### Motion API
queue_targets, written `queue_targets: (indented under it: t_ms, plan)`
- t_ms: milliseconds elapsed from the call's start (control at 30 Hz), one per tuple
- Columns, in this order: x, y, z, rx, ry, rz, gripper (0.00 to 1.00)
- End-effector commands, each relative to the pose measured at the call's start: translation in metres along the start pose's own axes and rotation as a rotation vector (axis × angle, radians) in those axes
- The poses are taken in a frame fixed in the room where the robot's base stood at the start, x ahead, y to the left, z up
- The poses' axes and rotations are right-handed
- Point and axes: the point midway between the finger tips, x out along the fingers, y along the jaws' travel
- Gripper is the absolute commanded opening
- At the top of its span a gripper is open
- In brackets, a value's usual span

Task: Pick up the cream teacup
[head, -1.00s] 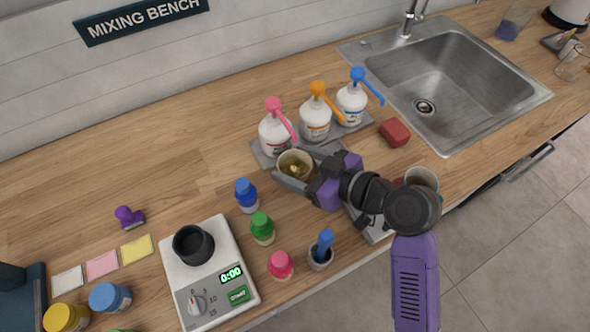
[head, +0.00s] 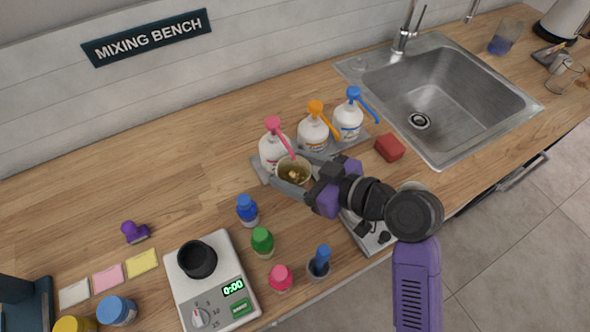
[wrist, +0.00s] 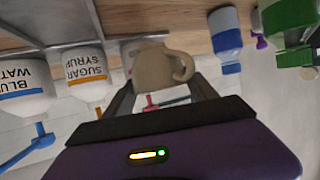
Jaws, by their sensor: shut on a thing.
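The cream teacup (head: 293,172) is between the fingers of my gripper (head: 293,178), in front of the pump bottle with the pink top. In the head view I see into its open top, with something brownish inside. In the wrist view the cup (wrist: 155,72) shows with its handle to the right, and the two fingers of my gripper (wrist: 160,95) close on its sides. My gripper is shut on the cup. The cup's lower part is hidden in the head view, so I cannot tell its exact height above the counter.
Pump bottles with pink (head: 272,150), orange (head: 313,130) and blue (head: 348,117) tops stand close behind the cup. Small blue (head: 247,211) and green (head: 262,242) bottles stand at the front left. A red sponge-like block (head: 389,148) lies by the sink (head: 470,110). The counter's left back is clear.

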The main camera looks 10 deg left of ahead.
Motion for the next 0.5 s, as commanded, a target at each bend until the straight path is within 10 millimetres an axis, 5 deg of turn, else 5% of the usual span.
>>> queue_targets:
  t_ms: [267,500]
  plan:
    - [-0.013,0.001,-0.033,-0.001,0.001,0.001,0.11]
    - [-0.035,0.001,-0.020,0.002,0.000,0.003,0.11]
